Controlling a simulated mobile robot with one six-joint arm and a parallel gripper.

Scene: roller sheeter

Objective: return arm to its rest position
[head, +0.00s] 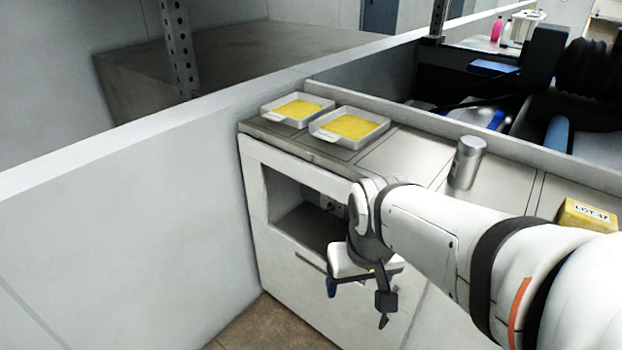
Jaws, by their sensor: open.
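My arm reaches in from the lower right of the head view. My gripper (358,304) hangs at its end with the jaws pointing down, in front of the cabinet (290,262) and below the counter top. Its two fingers are spread apart and nothing shows between them. The open niche of the cabinet lies just behind my wrist. The arm hides part of the counter front.
Two white trays with yellow sheets, the left tray (270,116) and the right tray (350,144), sit on the counter (400,153). A metal canister (466,163) and a yellow lot box (586,217) stand nearer my arm. A white partition (120,190) is left.

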